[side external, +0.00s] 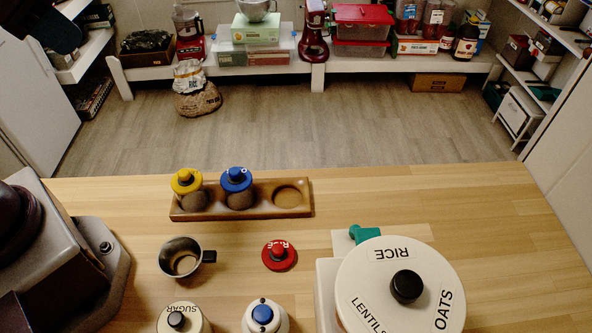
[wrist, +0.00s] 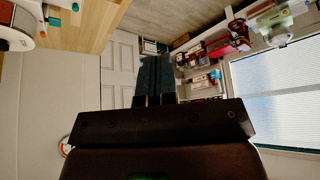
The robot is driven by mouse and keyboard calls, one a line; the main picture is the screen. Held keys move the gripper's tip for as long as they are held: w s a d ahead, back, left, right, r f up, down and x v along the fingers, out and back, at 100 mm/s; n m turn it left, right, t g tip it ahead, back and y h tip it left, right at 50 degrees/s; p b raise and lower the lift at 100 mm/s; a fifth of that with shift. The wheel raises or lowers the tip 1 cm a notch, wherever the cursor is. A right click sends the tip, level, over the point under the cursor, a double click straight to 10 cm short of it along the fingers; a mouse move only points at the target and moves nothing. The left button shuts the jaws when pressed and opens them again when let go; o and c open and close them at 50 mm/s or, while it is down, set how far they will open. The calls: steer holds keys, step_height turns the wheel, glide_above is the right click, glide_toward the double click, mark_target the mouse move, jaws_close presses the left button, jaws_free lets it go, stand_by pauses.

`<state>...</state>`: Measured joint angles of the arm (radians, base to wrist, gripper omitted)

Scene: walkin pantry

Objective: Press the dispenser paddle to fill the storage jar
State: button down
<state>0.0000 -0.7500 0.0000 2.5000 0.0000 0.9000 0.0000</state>
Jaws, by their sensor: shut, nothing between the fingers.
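The white dispenser (side external: 345,295) stands at the front right of the wooden counter, its round top marked RICE, OATS and LENTILS. A teal paddle (side external: 364,235) sticks out from its back left. The dispenser (wrist: 18,28) is partly cut off at the upper left of the wrist view, with teal parts (wrist: 54,21) beside it. A red lid (side external: 279,255) lies alone on the counter, left of the dispenser. No open storage jar is visible; the dispenser hides the space behind its top. My gripper (wrist: 156,62) is shut and empty, well away from the dispenser.
A wooden tray (side external: 240,213) holds a yellow-lidded jar (side external: 187,188) and a blue-lidded jar (side external: 238,188); its right recess is empty. A metal cup (side external: 181,258), a sugar canister (side external: 181,321) and a white blue-topped container (side external: 264,317) stand nearer. The counter's right side is clear.

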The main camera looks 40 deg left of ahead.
steer(key=w+d+f+m+g+h, duration=0.1)
steer(key=w+d+f+m+g, duration=0.3)
steer(key=w+d+f, duration=1.1)
steer(key=w+d+t+h, duration=0.1)
steer(key=d+h, duration=0.2)
steer(key=d, duration=0.6)
steer(key=w+d+r+t+h, duration=0.1)
steer(key=d+h, duration=0.3)
steer(key=d, duration=0.6)
steer(key=shift+w+t, duration=0.3)
steer(key=shift+w, duration=0.35)
steer(key=shift+d, duration=0.1)
